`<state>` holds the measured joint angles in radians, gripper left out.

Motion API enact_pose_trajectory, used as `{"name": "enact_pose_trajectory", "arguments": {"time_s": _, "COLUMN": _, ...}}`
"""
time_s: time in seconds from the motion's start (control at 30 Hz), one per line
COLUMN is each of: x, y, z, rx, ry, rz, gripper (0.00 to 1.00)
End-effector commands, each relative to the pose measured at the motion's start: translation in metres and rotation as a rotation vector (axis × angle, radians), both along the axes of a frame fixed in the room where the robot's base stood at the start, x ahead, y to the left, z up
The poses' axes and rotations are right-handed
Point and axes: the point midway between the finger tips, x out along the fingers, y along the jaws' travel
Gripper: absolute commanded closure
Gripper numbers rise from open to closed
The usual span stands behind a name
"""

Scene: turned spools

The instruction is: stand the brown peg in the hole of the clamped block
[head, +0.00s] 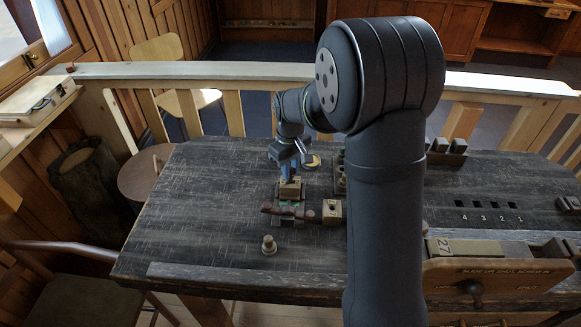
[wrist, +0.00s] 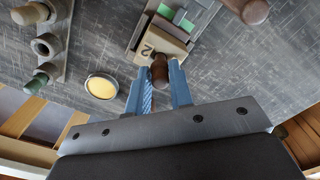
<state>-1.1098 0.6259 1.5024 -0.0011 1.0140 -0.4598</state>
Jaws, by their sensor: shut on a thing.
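My gripper (wrist: 163,82) has its two blue fingers closed on a brown peg (wrist: 159,68), whose rounded end shows between the fingertips in the wrist view. In the head view my gripper (head: 289,172) points down just over a tan block (head: 290,189) with green beneath it. The same numbered block (wrist: 160,45) sits in a holder with green parts in the wrist view, and the peg overlaps its near edge there. The block's hole is hidden, and I cannot tell whether the peg's lower end is in it or above it.
A yellow disc (wrist: 101,86) and a rack of spools (wrist: 46,45) are at left in the wrist view.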

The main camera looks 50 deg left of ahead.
Motion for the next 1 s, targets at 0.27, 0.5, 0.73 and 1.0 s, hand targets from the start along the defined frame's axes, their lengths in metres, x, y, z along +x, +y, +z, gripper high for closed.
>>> {"name": "enact_pose_trajectory", "arguments": {"time_s": 0.27, "x": 0.000, "y": 0.000, "z": -0.004, "rx": 0.000, "ry": 0.000, "rz": 0.000, "gripper": 1.00}}
{"name": "enact_pose_trajectory", "arguments": {"time_s": 0.5, "x": 0.000, "y": 0.000, "z": -0.008, "rx": 0.001, "ry": 0.000, "rz": 0.000, "gripper": 1.00}}
{"name": "enact_pose_trajectory", "arguments": {"time_s": 0.73, "x": 0.000, "y": 0.000, "z": -0.011, "rx": 0.000, "ry": 0.000, "rz": 0.000, "gripper": 1.00}}
{"name": "enact_pose_trajectory", "arguments": {"time_s": 1.0, "x": 0.000, "y": 0.000, "z": -0.011, "rx": 0.000, "ry": 0.000, "rz": 0.000, "gripper": 1.00}}
